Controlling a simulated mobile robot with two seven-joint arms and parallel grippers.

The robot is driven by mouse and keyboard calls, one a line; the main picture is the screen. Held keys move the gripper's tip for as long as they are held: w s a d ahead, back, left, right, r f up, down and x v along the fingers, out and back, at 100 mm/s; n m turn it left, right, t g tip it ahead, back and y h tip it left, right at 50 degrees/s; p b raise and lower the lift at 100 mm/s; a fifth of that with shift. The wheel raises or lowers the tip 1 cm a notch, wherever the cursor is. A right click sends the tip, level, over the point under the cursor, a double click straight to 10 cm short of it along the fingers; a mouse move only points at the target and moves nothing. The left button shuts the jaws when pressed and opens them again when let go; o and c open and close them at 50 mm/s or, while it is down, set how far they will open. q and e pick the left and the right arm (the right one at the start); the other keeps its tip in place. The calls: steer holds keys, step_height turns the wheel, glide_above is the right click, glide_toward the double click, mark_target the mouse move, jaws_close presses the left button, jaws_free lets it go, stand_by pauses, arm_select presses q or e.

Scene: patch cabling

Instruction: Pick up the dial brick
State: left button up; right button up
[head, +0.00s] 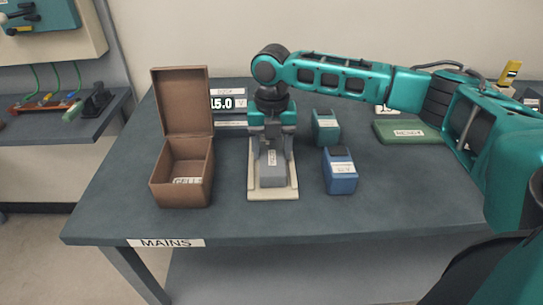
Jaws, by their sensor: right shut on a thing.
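My right gripper (272,140) points down over a beige dock (257,187) on the table. It is shut on a grey brick (272,172) that sits at or in the dock; whether it is lifted clear I cannot tell. The brick has a small white label, too small to read, and its upper part is hidden by the gripper. A teal brick (326,128) and a blue brick (341,172) stand to the right of the dock. I cannot tell from the labels which one is the dial brick. My left gripper is not in view.
An open brown box (160,187) labelled CELLS stands left of the dock, lid upright. A display (228,103) reading 15.0 V is behind it. A green labelled case (408,133) lies at the right. The front right of the table (420,205) is clear.

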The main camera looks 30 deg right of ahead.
steer(key=c, duration=0.5)
